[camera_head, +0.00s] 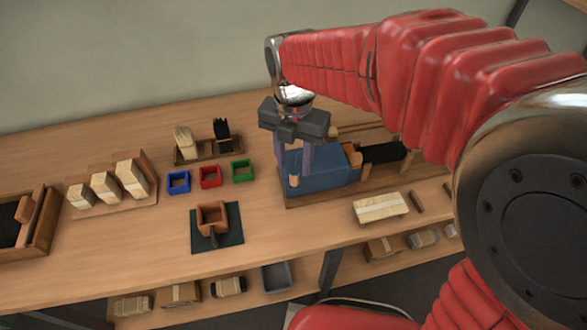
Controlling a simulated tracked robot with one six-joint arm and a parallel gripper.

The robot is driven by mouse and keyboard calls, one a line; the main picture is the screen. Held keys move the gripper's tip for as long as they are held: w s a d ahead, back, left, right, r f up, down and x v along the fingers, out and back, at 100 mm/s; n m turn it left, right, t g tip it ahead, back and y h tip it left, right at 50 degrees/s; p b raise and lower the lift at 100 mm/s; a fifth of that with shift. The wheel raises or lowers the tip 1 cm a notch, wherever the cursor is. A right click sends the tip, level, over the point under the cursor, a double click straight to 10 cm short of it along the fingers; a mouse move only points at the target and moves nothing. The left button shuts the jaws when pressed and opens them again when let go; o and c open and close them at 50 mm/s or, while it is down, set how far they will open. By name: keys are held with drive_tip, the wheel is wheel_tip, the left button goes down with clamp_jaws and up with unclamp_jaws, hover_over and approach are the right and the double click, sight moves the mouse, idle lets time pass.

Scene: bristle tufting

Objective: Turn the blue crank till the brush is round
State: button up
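A blue block-shaped machine (325,168) stands on a wooden base (345,188) right of the table's middle. A small light wooden peg (294,182) shows at its left front and looks like the crank's knob; the crank's arm is not clear. My gripper (295,170) points down in front of the machine's left end, its fingertips at or just above the peg. I cannot tell whether the fingers touch it. A wooden piece (354,155) sits at the machine's right end, with black bristles (383,152) beyond it. The brush's shape is too small to judge.
Blue (179,182), red (210,177) and green (243,171) open boxes stand left of the machine. A wooden cup (212,217) sits on a dark mat (230,238). A pale block (380,207) lies in front. Wooden blocks on a rack (150,197) stand further left.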

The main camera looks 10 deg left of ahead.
drive_tip(key=shift+r, duration=1.1)
idle(0.3)
drive_tip(key=shift+s, duration=0.1)
